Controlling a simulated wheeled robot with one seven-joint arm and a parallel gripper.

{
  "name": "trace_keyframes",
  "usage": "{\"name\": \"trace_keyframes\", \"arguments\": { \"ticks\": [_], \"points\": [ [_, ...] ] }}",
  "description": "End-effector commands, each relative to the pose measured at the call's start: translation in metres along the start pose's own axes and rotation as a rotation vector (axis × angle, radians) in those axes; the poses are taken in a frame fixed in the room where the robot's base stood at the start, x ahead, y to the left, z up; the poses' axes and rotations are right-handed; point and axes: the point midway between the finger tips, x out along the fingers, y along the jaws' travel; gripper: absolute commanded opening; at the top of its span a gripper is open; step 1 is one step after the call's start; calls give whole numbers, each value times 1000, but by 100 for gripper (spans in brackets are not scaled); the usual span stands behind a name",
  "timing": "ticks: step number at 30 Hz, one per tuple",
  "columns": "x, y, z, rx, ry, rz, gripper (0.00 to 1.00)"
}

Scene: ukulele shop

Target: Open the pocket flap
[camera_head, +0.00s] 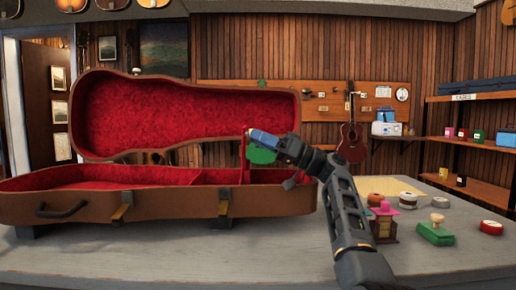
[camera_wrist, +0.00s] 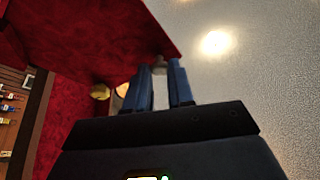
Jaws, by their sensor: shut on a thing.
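The brown instrument case (camera_head: 270,204) lies open on the counter, its red-lined lid (camera_head: 185,115) standing up behind. Its red pocket flap (camera_head: 244,152) stands nearly upright, seen almost edge-on at the right part of the case. In the wrist view the flap (camera_wrist: 110,35) is a broad red panel reaching to the fingertips. My gripper (camera_head: 252,133) is above the case's right part. In the wrist view its blue fingers (camera_wrist: 159,70) are shut on a small grey tab (camera_wrist: 160,62) at the flap's edge. The pocket's inside is hidden by the case's front wall.
Right of the case, the grey counter (camera_head: 285,262) holds a small pink-topped lantern-like object (camera_head: 384,222), a green block with a knob (camera_head: 436,232), a red round tin (camera_head: 491,227) and several round containers. A red ukulele (camera_head: 352,142) hangs on the back wall.

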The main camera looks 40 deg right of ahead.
Motion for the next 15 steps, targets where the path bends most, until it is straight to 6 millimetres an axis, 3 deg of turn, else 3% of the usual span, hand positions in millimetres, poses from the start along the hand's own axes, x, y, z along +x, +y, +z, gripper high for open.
{"name": "trace_keyframes", "arguments": {
  "ticks": [14, 15],
  "points": [
    [0, 2, -1, 2, 6, -2, 0],
    [0, 2, -1, 2, 6, -2, 26]
  ]
}}
